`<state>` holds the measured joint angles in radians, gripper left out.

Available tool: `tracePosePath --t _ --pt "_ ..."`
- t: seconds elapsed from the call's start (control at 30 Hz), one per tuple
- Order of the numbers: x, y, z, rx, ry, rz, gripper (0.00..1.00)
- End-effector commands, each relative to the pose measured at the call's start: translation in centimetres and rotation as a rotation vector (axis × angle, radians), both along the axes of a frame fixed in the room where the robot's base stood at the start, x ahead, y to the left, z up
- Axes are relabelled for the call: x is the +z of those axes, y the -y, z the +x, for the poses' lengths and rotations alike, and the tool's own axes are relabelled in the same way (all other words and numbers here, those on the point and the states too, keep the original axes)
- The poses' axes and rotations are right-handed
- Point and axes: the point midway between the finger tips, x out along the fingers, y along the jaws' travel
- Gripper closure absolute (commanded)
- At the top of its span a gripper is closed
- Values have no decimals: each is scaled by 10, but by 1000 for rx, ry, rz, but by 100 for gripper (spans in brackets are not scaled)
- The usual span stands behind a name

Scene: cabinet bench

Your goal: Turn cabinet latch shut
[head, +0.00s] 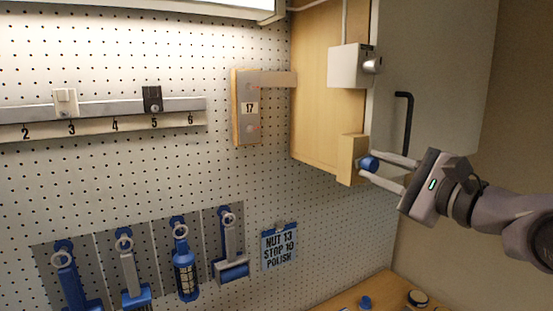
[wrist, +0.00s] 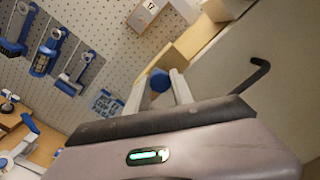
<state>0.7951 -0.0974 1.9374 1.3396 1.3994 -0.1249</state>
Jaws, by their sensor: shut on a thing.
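The cabinet (head: 322,85) hangs at the upper right, with a pale door (head: 430,60) and a black bent handle (head: 406,120). A blue latch knob (head: 369,163) sits on a wooden block (head: 350,158) at the cabinet's lower edge. The knob also shows in the wrist view (wrist: 159,80), between my two fingers. My gripper (head: 366,165) comes in from the right and is shut on the knob, one finger on each side. The finger contacts and the mechanism behind the knob are partly hidden.
A white box with a metal cylinder (head: 348,66) is on the cabinet above. A plate marked 17 (head: 250,108) is on the pegboard to the left. Blue-handled tools (head: 185,265) hang lower left. A wooden bench (head: 380,288) with small items lies below.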

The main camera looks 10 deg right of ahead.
Motion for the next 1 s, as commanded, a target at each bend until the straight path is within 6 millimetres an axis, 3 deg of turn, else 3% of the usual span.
tracePosePath --t 0.4,1.0 --pt "1 0 0 0 -62 173 100" --pt "1 0 0 0 -73 203 100"
